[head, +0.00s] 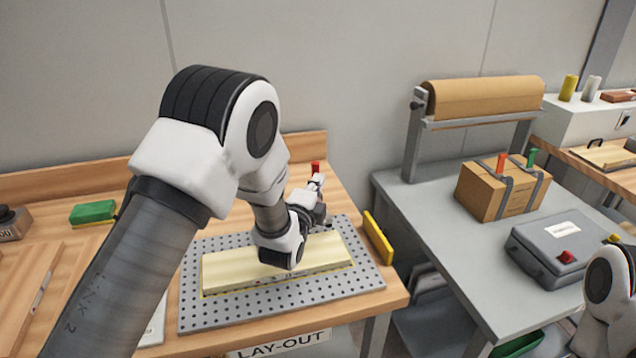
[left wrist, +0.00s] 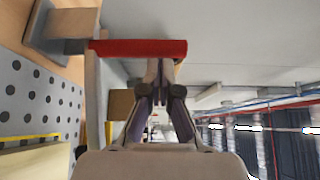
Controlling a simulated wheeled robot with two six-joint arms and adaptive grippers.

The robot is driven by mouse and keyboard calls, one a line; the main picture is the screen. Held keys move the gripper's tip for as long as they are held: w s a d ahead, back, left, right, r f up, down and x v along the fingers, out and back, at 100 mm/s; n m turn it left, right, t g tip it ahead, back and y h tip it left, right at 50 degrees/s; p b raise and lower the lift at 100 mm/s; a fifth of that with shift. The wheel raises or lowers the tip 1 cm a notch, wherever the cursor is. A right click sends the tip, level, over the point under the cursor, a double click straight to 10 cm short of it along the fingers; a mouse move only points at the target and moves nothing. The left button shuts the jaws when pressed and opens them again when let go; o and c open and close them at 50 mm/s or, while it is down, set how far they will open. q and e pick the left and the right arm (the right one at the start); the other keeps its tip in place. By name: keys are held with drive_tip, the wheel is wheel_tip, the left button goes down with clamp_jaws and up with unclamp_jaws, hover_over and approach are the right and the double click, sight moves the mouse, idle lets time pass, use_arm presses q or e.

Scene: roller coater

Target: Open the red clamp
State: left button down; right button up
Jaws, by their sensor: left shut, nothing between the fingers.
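The red clamp shows in the head view as an upright red handle (head: 316,167) at the back of the perforated plate; its lower part is hidden behind my left gripper. In the left wrist view the red handle (left wrist: 140,48) is a bar lying across the picture, just beyond my fingertips. My left gripper (left wrist: 163,65) is shut and empty, its tips at or very near the handle; I cannot tell whether they touch. It also shows in the head view (head: 318,184). My right gripper is outside the picture; only part of my right arm shows.
A pale board (head: 225,272) lies on the grey perforated plate (head: 360,277) on the wooden bench. A yellow bar (head: 378,238) stands at its right edge. A green block (head: 92,212) is at left. The grey table at right holds a cardboard box (head: 500,190) and a grey case (head: 555,248).

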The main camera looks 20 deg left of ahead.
sight(314, 165)
use_arm(q)
drive_tip(key=shift+w+a+r+n+g+p, duration=0.2)
drive_tip(key=shift+w+r+n+g+p, duration=0.35)
drive_tip(key=shift+p, duration=0.55)
drive_tip(key=w+g+p, duration=0.1)
drive_tip(key=p, duration=0.1)
drive_tip(key=w+a+r+n+g+p, duration=0.1)
drive_tip(key=p, duration=0.1)
drive_tip(key=shift+a+r+g, duration=0.15)
drive_tip(key=shift+r+g, duration=0.1)
drive_tip(key=shift+r, duration=0.05)
drive_tip(key=shift+w+a+n+g+p, duration=0.2)
drive_tip(key=shift+a+n+g+p, duration=0.1)
drive_tip(key=shift+g, duration=0.1)
drive_tip(key=shift+w+a+g+h, duration=0.15)
drive_tip(key=shift+w+g+h, duration=0.15)
drive_tip(key=shift+g, duration=0.3)
drive_tip(key=w+a+b, duration=0.1)
drive_tip(key=w+a, duration=0.1)
drive_tip(key=w, duration=0.1)
drive_tip(key=shift+w+a+f+b, duration=0.1)
drive_tip(key=shift+a+f+b, duration=0.05)
drive_tip(key=shift+f+b, duration=0.25)
